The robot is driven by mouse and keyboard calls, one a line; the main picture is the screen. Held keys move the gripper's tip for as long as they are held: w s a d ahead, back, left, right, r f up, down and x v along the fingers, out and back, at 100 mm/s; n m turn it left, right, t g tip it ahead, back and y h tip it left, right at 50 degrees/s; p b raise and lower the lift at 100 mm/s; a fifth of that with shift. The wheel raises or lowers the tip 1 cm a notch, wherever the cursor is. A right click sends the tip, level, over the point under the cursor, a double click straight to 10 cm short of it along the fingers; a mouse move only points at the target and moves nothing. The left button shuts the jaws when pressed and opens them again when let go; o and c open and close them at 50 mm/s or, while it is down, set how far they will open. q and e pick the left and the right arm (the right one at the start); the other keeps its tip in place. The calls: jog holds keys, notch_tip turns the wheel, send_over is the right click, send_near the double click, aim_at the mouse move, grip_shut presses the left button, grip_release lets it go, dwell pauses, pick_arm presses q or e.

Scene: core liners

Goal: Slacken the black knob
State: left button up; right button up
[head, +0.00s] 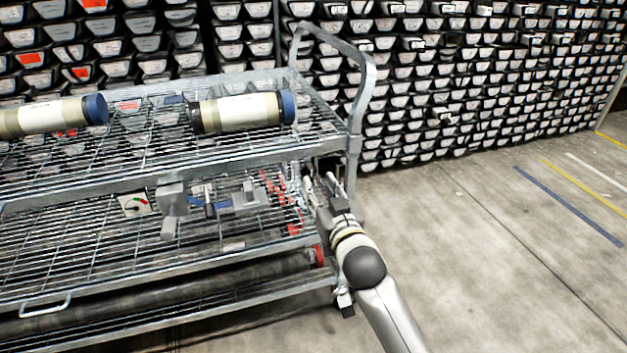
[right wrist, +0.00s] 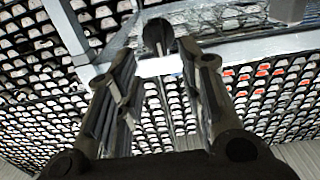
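The black knob (right wrist: 158,34) appears in the right wrist view as a dark rounded piece on a short stem, at the top middle, between and just beyond my fingertips. I cannot pick it out clearly in the head view, where the cart's end and my gripper crowd that spot. My right gripper (head: 322,184) is at the right end of the metal cart (head: 235,158), beside its corner post and below the upper shelf. In the right wrist view its two fingers (right wrist: 157,58) are spread apart, with nothing held between them. My left gripper is not in view.
Two capped tubes lie on the upper shelf, one in the middle (head: 240,112) and one at left (head: 50,116). A long dark tube (head: 180,291) with a red end lies on the bottom shelf. Racks of core trays (head: 450,90) stand behind. The floor (head: 500,260) at right is clear.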

aim_at(312, 173)
jog(key=x, duration=0.4)
jog(key=shift+b, duration=0.35)
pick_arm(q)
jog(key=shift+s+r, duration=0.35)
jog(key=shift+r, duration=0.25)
pick_arm(e)
jog(key=shift+w+a, duration=0.25)
jog(key=shift+w, duration=0.4)
grip_shut()
